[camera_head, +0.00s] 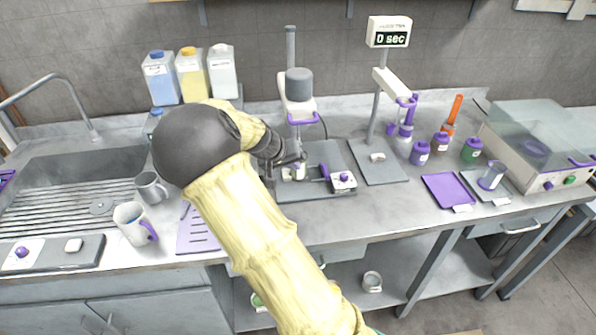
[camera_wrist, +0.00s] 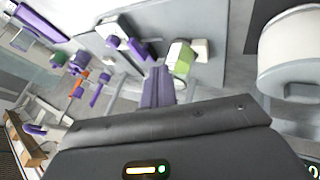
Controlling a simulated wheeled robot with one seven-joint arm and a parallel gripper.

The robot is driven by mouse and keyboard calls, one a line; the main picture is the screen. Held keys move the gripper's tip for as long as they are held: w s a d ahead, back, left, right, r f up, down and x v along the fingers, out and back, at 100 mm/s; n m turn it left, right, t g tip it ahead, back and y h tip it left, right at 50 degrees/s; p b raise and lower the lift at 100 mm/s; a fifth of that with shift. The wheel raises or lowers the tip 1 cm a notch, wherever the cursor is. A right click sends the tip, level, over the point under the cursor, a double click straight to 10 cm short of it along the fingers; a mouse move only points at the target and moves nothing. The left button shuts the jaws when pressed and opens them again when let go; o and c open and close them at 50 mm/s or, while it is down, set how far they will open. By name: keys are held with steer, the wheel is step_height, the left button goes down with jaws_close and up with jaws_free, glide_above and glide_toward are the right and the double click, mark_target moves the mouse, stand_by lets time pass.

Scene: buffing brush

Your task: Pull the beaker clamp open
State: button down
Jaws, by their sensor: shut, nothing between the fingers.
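On the grey base of the middle machine (camera_head: 318,192), a small white-and-green container (camera_head: 299,173) stands beside a purple handle-like part (camera_head: 324,171), apparently the clamp. In the wrist view, the container (camera_wrist: 180,58) sits between the purple part (camera_wrist: 138,47) and a small white block (camera_wrist: 203,50). My gripper (camera_head: 300,160) is over the left part of that base, just by the container. In the wrist view, its dark purple fingers (camera_wrist: 158,75) are together and empty, pointing toward the container and purple part. Whether they touch either is unclear. My arm hides part of the bench.
A white knob box (camera_head: 343,182) sits on the base's right side. The machine's column and grey head (camera_head: 298,82) rise behind. A grey mug (camera_head: 151,188) and a white mug (camera_head: 134,222) stand left. A display stand (camera_head: 388,80) stands right.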

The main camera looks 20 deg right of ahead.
steer(key=shift+s+a+r, duration=0.2)
steer(key=shift+a+r, duration=0.05)
steer(key=shift+r, duration=0.15)
steer(key=s+a+n+y, duration=0.2)
steer(key=s+a+y, duration=0.1)
steer(key=s, duration=0.9)
steer(key=s+a+n+y, duration=0.1)
steer(key=s+a+y, duration=0.2)
steer(key=s, duration=0.9)
steer(key=a+p, duration=0.1)
steer(key=a, duration=0.1)
steer(key=shift+s+a+r+n+g+y, duration=0.15)
steer(key=shift+a+r+n+g+y, duration=0.15)
steer(key=shift+a+r+n, duration=0.1)
steer(key=shift+d, duration=0.1)
